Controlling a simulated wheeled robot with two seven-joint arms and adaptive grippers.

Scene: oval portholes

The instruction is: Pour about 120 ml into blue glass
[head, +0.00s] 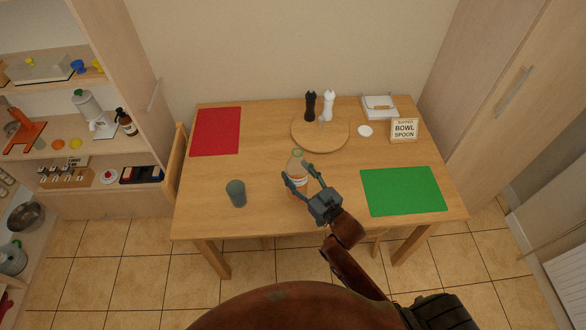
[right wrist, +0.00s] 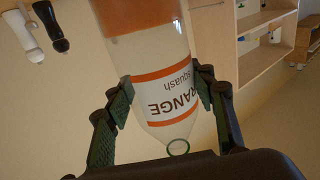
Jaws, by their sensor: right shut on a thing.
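The blue glass (head: 236,193), a blue-grey tumbler, stands upright on the table left of my right gripper. A clear bottle (head: 297,167) with a white and orange label is in my right gripper (head: 304,182), right of the glass and apart from it. In the right wrist view the label on the bottle (right wrist: 160,95) reads "ORANGE squash", and my right gripper's fingers (right wrist: 160,90) press on both sides of it. Orange liquid shows toward the bottle's base and a green ring at its neck. I cannot tell whether the bottle touches the table. My left gripper is not in view.
The wooden table (head: 262,222) also holds a red mat (head: 215,132), a green mat (head: 403,191), a round board (head: 320,142) with a black and a white mill, a white disc (head: 365,131), and a "BOWL SPOON" sign (head: 404,130). Free table surrounds the glass.

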